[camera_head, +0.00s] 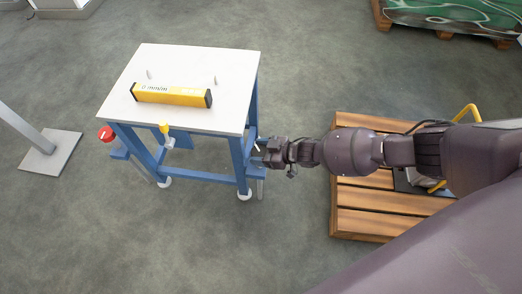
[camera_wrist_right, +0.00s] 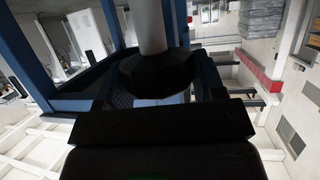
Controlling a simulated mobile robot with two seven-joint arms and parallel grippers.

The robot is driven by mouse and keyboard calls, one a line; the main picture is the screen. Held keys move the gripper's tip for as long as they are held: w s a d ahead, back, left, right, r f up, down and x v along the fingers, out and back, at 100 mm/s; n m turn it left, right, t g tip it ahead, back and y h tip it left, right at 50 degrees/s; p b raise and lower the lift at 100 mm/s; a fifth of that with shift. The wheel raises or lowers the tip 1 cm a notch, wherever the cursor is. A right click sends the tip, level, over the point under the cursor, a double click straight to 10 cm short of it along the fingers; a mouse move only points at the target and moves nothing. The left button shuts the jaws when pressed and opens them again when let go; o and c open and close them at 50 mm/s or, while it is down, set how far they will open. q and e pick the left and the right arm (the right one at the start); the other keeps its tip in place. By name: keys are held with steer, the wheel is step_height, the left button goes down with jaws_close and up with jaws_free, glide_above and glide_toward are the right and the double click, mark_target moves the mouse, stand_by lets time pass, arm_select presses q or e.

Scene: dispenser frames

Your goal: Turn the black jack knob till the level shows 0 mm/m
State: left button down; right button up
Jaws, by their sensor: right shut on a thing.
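The yellow level (camera_head: 172,95) lies on the white top (camera_head: 215,60) of a blue-legged frame. Dark lettering on its face ends in "mm/m"; the figure before it is too small to read surely. My right gripper (camera_head: 266,152) is at the frame's right front leg, below the top. It is shut on the black jack knob, which it hides in the head view. In the right wrist view the black knob (camera_wrist_right: 155,70) sits under a grey post, between the dark fingers (camera_wrist_right: 165,125). My left gripper is not in view.
A red knob (camera_head: 106,134) is at the frame's left side and a yellow knob (camera_head: 165,130) at its front. Two small pins stand on the top. A wooden pallet (camera_head: 365,223) lies to the right, under my arm. A grey post with a base plate (camera_head: 50,153) stands left.

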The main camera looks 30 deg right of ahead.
steer(key=shift+w+a+r+m+t+h, duration=0.1)
steer(key=shift+r+m+t+h, duration=0.1)
steer(key=shift+m+t+h, duration=0.25)
steer(key=shift+p, duration=0.3)
steer(key=shift+f+m, duration=0.15)
steer(key=shift+m, duration=0.1)
steer(key=o, duration=0.9)
